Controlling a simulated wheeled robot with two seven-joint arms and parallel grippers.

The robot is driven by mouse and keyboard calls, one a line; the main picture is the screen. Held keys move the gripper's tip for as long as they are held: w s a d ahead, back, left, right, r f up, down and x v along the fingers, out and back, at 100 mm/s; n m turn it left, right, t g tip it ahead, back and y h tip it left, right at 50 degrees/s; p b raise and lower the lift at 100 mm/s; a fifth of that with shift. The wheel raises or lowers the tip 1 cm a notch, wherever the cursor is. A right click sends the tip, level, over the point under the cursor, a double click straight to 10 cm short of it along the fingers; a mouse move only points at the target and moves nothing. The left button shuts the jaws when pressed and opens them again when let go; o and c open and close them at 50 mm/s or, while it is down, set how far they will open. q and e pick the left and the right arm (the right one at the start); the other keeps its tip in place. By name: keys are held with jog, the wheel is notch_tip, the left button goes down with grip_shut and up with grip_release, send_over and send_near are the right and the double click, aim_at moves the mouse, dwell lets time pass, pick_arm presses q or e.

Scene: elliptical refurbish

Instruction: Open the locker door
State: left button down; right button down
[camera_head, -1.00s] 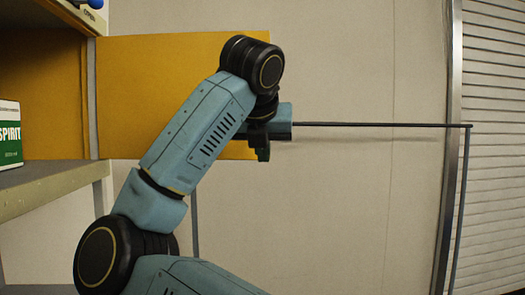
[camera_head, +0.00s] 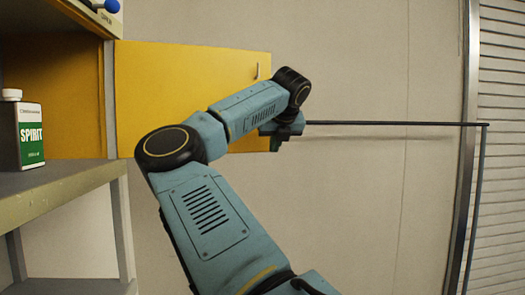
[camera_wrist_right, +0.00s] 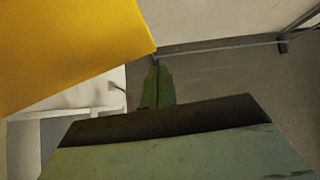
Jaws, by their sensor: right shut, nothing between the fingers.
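The yellow locker door (camera_head: 165,85) stands wide open, swung out to the right of the locker (camera_head: 50,70), whose orange inside shows at left. A small handle (camera_head: 257,72) is near the door's far upper edge. My right arm crosses in front of the door's lower part. My right gripper (camera_head: 275,146) is at the door's lower right edge, partly hidden by the wrist. In the right wrist view the shut, empty fingers (camera_wrist_right: 157,86) are just beside a corner of the door (camera_wrist_right: 65,45); I cannot tell whether they touch. My left gripper is out of view.
A shelf (camera_head: 70,188) at left holds a green and white SPIRIT can (camera_head: 31,135). A thin dark rail (camera_head: 390,123) runs along the pale wall (camera_head: 350,210) to a post near a ribbed shutter (camera_head: 505,180).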

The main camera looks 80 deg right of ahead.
jog(key=shift+w, duration=0.1)
jog(key=s+a+r+b, duration=0.3)
jog(key=s+a+r, duration=0.3)
jog(key=a, duration=0.3)
jog(key=shift+s+r+b, duration=0.25)
jog(key=shift+r+b, duration=0.05)
jog(key=shift+r, duration=0.3)
